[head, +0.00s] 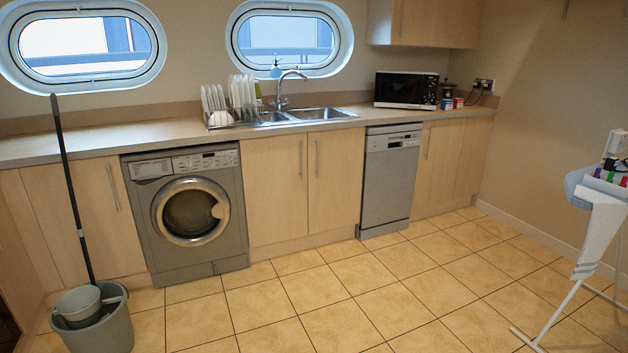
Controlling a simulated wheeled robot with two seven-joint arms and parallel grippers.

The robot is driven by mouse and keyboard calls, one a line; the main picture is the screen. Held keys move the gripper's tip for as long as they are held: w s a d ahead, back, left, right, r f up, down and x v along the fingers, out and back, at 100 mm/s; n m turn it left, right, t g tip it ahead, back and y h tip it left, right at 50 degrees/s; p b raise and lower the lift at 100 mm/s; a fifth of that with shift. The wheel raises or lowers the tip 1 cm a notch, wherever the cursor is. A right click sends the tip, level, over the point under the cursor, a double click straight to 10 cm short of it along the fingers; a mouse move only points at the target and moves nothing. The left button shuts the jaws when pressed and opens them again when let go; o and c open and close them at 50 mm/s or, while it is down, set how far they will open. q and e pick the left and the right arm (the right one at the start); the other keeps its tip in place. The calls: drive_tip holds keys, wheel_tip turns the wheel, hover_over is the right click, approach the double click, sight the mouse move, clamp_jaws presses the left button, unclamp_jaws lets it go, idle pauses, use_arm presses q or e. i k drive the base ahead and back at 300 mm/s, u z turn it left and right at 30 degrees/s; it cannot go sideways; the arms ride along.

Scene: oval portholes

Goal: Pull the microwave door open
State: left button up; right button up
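The microwave (405,90) stands on the counter at the back right, under the wall cabinet, well away from me. It has a dark front and a white or silver top and frame. Its door looks shut. The door handle is too small to make out clearly. Neither of my grippers shows in the head view.
A long counter (120,139) runs along the back wall, with a dish rack, sink (315,114) and small boxes on it. A washing machine (188,215) and a dishwasher (388,182) are below. A mop bucket (95,325) stands front left, an ironing board (598,225) right. The tiled floor between is clear.

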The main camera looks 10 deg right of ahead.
sight(391, 89)
drive_tip(key=z, duration=1)
drive_tip(key=i, duration=3.05)
drive_tip(key=z, duration=0.35)
drive_tip(key=i, duration=2.6)
drive_tip(key=u, duration=0.25)
